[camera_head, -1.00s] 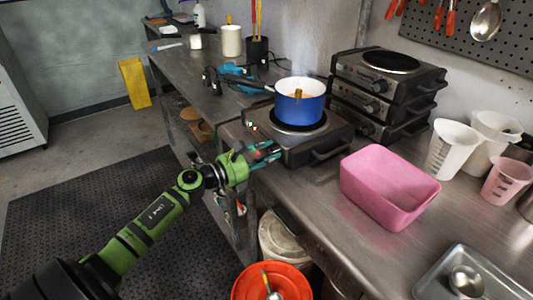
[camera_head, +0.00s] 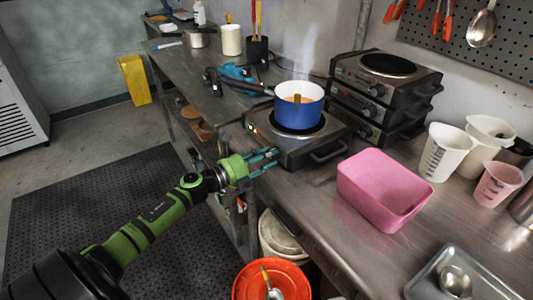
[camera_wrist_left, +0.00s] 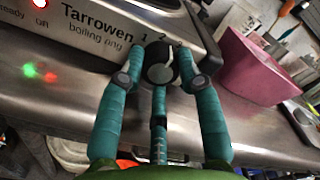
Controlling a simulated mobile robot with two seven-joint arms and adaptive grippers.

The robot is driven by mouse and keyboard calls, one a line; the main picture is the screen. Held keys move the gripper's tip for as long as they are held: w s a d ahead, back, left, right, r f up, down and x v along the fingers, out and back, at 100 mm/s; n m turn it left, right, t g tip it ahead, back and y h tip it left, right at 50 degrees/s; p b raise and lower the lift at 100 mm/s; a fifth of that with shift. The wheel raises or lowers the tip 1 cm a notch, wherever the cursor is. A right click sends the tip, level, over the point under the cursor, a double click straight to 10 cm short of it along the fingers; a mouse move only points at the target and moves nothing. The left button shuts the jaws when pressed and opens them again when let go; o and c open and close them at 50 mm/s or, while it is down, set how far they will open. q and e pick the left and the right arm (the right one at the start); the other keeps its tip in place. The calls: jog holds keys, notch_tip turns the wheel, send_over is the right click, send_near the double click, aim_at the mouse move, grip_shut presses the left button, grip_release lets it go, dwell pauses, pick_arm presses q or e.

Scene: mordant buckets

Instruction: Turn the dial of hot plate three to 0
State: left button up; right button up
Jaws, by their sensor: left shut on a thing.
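A hot plate (camera_head: 318,152) with a steel body carries a blue pot (camera_head: 297,114) with something orange-brown inside. Its front panel (camera_wrist_left: 98,25) reads "Tarrowen boiling ring" in the left wrist view, with a red lamp lit. My left gripper (camera_head: 272,158) is at this panel. Its teal fingers are shut around the round dark dial (camera_wrist_left: 160,66), which has a pale pointer mark. The fingers hide part of the dial and its numbers, so I cannot read its setting. No label shows which plate is number three. My right gripper is out of view.
More hot plates (camera_head: 385,80) are stacked behind. A pink tub (camera_head: 375,205), beakers (camera_head: 445,150) and a metal tray (camera_head: 425,283) stand to the right. An orange bucket (camera_head: 248,283) and a white bucket (camera_head: 277,238) are below the bench's front edge.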

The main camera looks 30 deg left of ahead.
pick_arm(q)
jog(key=n+p, duration=0.1)
jog(key=n, duration=0.1)
jog(key=r+n+p, duration=0.1)
jog(key=n, duration=0.2)
jog(key=shift+w+a+n, duration=0.1)
jog(key=shift+a+n, duration=0.1)
jog(key=shift+n, duration=0.1)
jog(key=n+p, duration=0.2)
jog(key=n, duration=0.2)
jog(key=shift+f+n, duration=0.1)
jog(key=shift+n, duration=0.2)
jog(key=n+p, duration=0.1)
jog(key=n, duration=0.2)
jog(key=shift+n, duration=0.3)
jog(key=shift+f+n+p, duration=0.2)
jog(key=shift+n+p, duration=0.55)
jog(key=shift+n, duration=1.45)
jog(key=o, duration=0.9)
jog(key=shift+o, duration=1.2)
jog(key=shift+d+f, duration=0.1)
jog(key=shift+f, duration=0.1)
